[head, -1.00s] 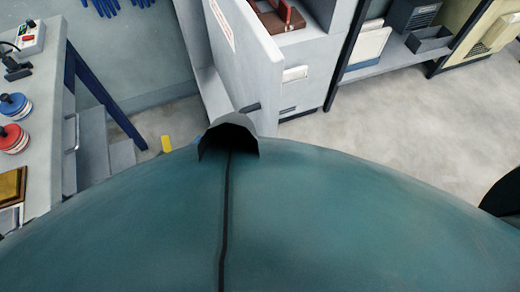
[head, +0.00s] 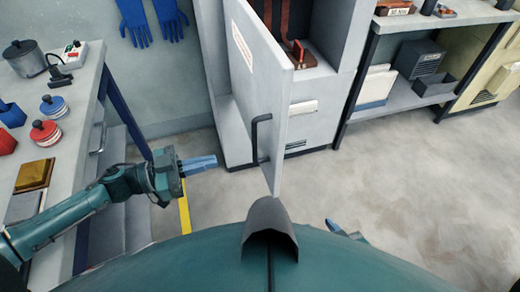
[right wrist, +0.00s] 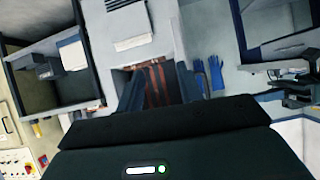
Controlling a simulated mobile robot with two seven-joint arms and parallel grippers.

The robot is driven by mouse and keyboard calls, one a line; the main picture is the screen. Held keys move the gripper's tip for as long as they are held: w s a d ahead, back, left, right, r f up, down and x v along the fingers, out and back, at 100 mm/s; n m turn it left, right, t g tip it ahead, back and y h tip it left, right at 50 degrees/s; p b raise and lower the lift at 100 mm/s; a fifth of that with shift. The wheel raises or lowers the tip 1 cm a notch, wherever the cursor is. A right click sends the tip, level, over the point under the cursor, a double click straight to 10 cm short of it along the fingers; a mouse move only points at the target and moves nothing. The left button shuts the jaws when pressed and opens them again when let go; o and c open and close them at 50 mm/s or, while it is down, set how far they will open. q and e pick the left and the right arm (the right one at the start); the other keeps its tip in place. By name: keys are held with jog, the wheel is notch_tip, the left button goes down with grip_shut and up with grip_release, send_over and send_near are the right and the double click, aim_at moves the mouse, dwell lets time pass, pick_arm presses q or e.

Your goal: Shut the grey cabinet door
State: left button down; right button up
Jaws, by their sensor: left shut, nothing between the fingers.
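The grey cabinet door (head: 255,80) stands open in the head view, swung out toward me, with a white label and a dark bar handle (head: 256,138). The grey cabinet (head: 315,122) behind it shows an open inside with red-brown items; that inside also shows in the right wrist view (right wrist: 155,85). My left gripper (head: 214,162) is shut and empty, left of the door, with its blue fingers pointing right toward it and a visible gap between. My right gripper (head: 345,232) shows only as a small blue part right of the door's lower edge, mostly hidden behind my body.
A workbench (head: 75,100) with pots and tins runs along the left, near my left arm. A shelf unit (head: 400,100) with boxes stands right of the cabinet. Blue gloves (head: 150,20) hang on the back wall. The floor (head: 420,190) at right is clear.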

aim_at(275, 145)
pick_arm(q)
jog(key=p+x, duration=0.1)
jog(key=x, duration=1.1)
jog(key=shift+w+d+r+p, duration=0.1)
jog(key=shift+w+d+p, duration=0.1)
jog(key=shift+p, duration=0.2)
jog(key=shift+w+d, duration=0.1)
jog(key=shift+d, duration=0.35)
jog(key=shift+d, duration=0.1)
